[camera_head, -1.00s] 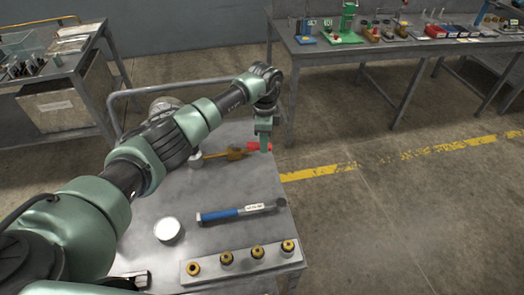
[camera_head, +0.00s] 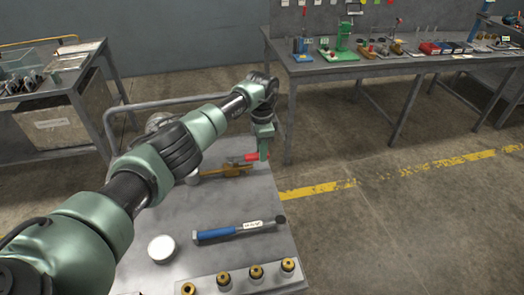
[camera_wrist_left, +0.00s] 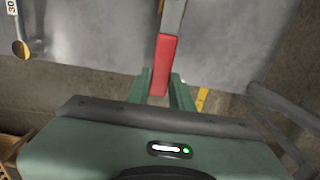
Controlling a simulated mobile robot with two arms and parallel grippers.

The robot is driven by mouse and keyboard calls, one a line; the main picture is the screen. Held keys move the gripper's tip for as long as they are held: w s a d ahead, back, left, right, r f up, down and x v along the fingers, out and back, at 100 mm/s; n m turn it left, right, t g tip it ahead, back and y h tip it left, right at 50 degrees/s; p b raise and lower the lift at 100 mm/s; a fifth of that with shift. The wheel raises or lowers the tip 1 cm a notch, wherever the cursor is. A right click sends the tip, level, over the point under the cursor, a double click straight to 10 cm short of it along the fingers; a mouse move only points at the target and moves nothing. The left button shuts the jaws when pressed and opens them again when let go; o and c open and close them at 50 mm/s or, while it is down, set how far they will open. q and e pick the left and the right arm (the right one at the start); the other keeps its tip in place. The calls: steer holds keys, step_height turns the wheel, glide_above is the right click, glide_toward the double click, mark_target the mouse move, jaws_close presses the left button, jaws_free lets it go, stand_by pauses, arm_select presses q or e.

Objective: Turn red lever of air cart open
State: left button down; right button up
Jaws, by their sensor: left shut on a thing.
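The red lever (camera_head: 251,157) sits by the brass valve (camera_head: 232,171) near the far right edge of the grey cart top (camera_head: 200,200). My left gripper (camera_head: 264,156) points down at the lever's outer end. In the left wrist view the red handle (camera_wrist_left: 163,62) lies between the two green fingers (camera_wrist_left: 161,90), which are shut on it. The handle's metal shank runs up out of that view. The lever slants across the valve body. The exact finger contact is partly hidden in the head view. My right gripper is not in view.
The cart's rail (camera_head: 170,102) runs behind. A workbench (camera_head: 350,68) stands at the back right. Floor to the right is clear.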

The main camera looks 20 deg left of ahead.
arm_select(q)
steer(key=shift+a, duration=0.15)
steer(key=c, duration=1.4)
jaws_free()
steer(key=shift+w, duration=0.1)
steer(key=shift+o, duration=0.8)
step_height(320, 180, up, 8)
steer(key=shift+f+b, duration=0.1)
steer(key=shift+b, duration=0.5)
